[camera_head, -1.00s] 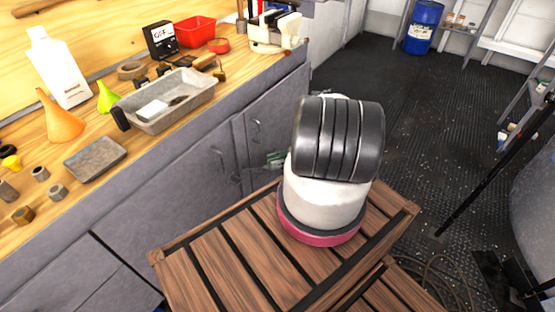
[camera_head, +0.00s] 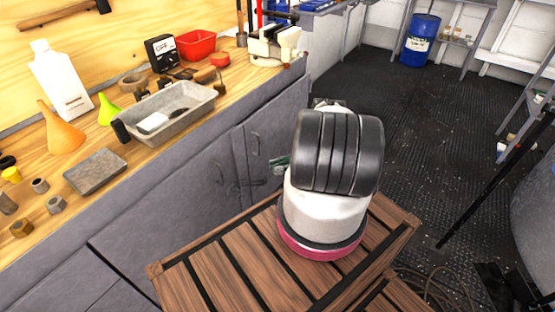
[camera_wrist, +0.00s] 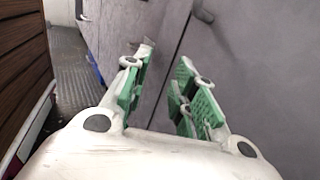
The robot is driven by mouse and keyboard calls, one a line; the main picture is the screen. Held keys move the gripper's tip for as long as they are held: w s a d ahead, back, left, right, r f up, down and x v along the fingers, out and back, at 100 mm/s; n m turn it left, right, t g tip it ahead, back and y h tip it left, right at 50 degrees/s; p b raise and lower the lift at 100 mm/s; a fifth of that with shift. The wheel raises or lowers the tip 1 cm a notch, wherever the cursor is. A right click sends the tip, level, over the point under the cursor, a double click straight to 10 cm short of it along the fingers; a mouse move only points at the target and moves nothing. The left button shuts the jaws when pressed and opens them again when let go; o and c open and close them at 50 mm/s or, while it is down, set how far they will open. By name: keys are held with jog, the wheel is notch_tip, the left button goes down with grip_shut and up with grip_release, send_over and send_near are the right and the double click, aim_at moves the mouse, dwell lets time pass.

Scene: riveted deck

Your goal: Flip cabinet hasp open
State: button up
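The grey cabinet (camera_head: 205,205) stands under the workbench, its two doors meeting at a vertical seam with a curved handle on each. A small dark fitting (camera_head: 250,183), which may be the hasp, crosses near the seam; it is too small to tell if it is open or shut. My gripper (camera_head: 280,163) shows as a bit of green beside the doors, mostly hidden behind my arm. In the wrist view, my gripper (camera_wrist: 165,90) has its two green-padded fingers apart, with the grey door surface and a dark seam beyond. Nothing shows between the fingers; I cannot make out a hasp there.
The wooden bench top (camera_head: 140,165) holds a grey tray (camera_head: 165,125), an orange funnel (camera_head: 63,130), a white bottle (camera_head: 62,80) and a red bin (camera_head: 196,45). A blue drum (camera_head: 420,40) stands at the back. Dark floor is open to the right of the cabinet.

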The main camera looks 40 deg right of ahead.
notch_tip(320, 180, up, 8)
dwell(0.4)
